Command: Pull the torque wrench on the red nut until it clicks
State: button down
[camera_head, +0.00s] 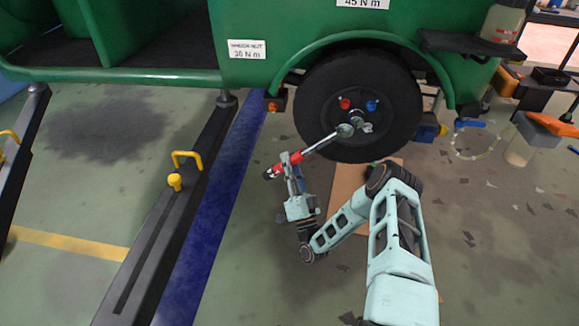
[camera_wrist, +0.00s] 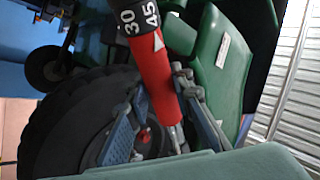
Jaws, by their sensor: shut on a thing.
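The torque wrench (camera_head: 318,147) has a silver shaft and a red handle. It slants from the wheel (camera_head: 318,108) down left. Its round head (camera_head: 345,130) is at the hub, below the red nut (camera_head: 345,103) and apart from it in the picture; what lies under the head is hidden. A blue nut (camera_head: 371,105) is to the right. My gripper (camera_head: 291,160) is shut on the wrench's handle. In the wrist view the red handle (camera_wrist: 153,75) runs between my fingers, and a black collar shows 30 and 45 with a white arrow near 45.
The green vehicle body (camera_head: 150,75) stands over the wheel, with a white label (camera_head: 247,49) and a 45 N m sign (camera_head: 362,3). A dark lift rail (camera_head: 170,210) with a yellow handle (camera_head: 187,158) is left. Several tools lie at right. Floor between rail and arm is clear.

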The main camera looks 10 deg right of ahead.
jog(key=w+d+b, duration=0.2)
jog(key=w, duration=0.4)
jog(key=shift+w+r, duration=0.15)
dwell(0.4)
jog(key=shift+d+y+b, duration=0.1)
jog(key=shift+y+b, duration=0.2)
jog(key=shift+b, duration=0.4)
jog(key=shift+w+d, duration=0.2)
jog(key=shift+w, duration=0.4)
jog(key=shift+w+d, duration=0.2)
jog(key=shift+w, duration=0.4)
dwell(2.5)
jog(key=shift+a, duration=0.15)
dwell(0.4)
jog(key=a+r+m+h, duration=0.2)
jog(key=r+m+h, duration=0.4)
jog(key=m+h, duration=0.2)
jog(key=w+a+r+m+g+h, duration=0.1)
jog(key=a+r+m+h, duration=0.1)
jog(key=r+m+h, duration=0.5)
jog(key=shift+w+a+r+m+h, duration=0.3)
jog(key=shift+m+h, duration=0.4)
jog(key=shift+m, duration=1)
